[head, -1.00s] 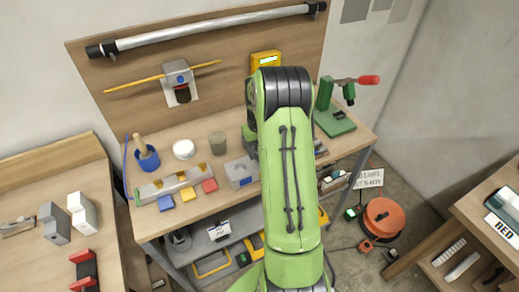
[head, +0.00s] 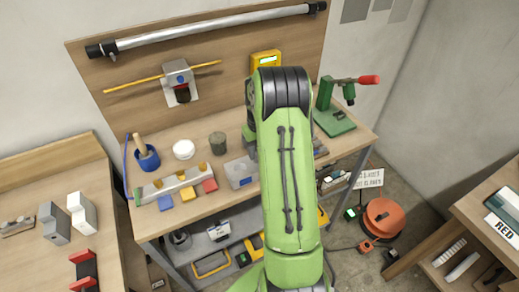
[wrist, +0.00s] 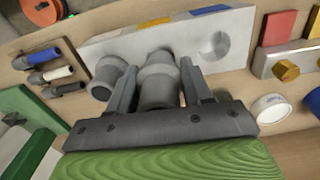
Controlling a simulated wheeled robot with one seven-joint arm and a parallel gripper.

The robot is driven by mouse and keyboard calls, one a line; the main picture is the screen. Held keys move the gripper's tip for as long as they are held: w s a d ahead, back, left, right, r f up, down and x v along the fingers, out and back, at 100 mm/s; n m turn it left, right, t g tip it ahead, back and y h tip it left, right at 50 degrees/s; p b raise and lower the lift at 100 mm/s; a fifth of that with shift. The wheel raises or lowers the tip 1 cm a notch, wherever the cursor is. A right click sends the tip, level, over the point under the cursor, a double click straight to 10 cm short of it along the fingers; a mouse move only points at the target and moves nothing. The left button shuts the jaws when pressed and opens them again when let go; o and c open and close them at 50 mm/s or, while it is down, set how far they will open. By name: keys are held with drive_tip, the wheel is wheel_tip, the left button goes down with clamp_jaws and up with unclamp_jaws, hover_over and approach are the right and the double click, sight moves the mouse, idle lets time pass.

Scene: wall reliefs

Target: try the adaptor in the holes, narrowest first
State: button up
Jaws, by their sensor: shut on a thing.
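My gripper (wrist: 157,64) is shut on the adaptor (wrist: 159,84), a grey stepped round piece, in the wrist view. The pale grey block with the holes (wrist: 190,34) lies just beyond it. One round hole (wrist: 214,45) shows clear at its right part; the adaptor and fingers cover the middle. A similar grey stepped piece (wrist: 108,77) is left of my left finger; I cannot tell how it sits. Whether the adaptor touches the block cannot be told. In the head view the block (head: 240,171) shows on the bench beside my arm, which hides my gripper.
A white tin (wrist: 270,108) and a blue cup (wrist: 313,101) stand to the right in the wrist view. A pale rail with brass knobs (head: 172,186) lies left of the block on the bench (head: 205,203). A green press (head: 333,119) stands at the bench's right.

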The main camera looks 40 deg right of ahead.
drive_tip(key=shift+f+b, duration=0.9)
drive_tip(key=shift+f, duration=0.3)
drive_tip(key=o, duration=1.1)
drive_tip(key=r+p, duration=0.1)
drive_tip(key=r, duration=0.7)
drive_tip(key=r+p, duration=0.1)
drive_tip(key=r, duration=0.6)
drive_tip(key=shift+a+r, duration=0.2)
drive_tip(key=shift+r, duration=0.2)
drive_tip(key=shift+w, duration=0.1)
